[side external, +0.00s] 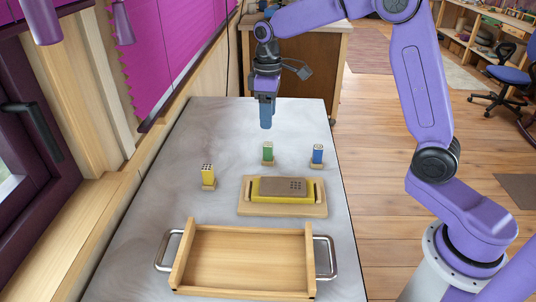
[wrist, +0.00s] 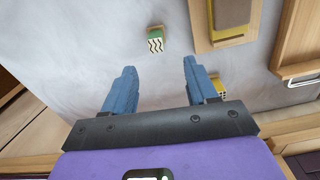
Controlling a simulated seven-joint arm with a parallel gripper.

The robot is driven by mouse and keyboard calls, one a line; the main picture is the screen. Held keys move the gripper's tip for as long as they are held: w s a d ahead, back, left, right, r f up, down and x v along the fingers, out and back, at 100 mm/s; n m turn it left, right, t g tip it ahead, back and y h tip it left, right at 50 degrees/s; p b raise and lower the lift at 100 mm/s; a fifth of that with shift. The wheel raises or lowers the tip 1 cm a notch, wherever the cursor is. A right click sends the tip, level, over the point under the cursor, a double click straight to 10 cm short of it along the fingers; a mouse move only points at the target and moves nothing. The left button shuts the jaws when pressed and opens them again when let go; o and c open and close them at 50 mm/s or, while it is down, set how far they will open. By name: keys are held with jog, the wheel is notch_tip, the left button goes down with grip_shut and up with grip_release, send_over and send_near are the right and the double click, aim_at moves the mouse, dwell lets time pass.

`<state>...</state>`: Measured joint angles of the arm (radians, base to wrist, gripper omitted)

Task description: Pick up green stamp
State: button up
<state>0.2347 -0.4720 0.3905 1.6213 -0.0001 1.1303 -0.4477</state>
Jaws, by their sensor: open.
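The green stamp (side external: 268,153) stands upright on a small wooden base in the middle of the table, between a yellow stamp and a blue stamp.
The yellow stamp (side external: 208,174) stands to the left and the blue stamp (side external: 318,153) to the right. A wooden board with a yellow-edged pad (side external: 284,188) lies in front of the stamps. An empty wooden tray (side external: 245,260) with metal handles is nearest. A wall runs along the left.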

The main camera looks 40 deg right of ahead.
aim_at(268, 143)
notch_tip(268, 143, down, 7)
jog(key=shift+r, duration=0.1)
jog(key=shift+w+d+f, duration=0.15)
jog(key=shift+f, duration=1.3)
jog(key=shift+w+d+f, duration=0.1)
jog(key=shift+w+f, duration=0.05)
jog(key=shift+f, duration=1.3)
jog(key=c, duration=1.1)
jog(key=shift+o, duration=0.2)
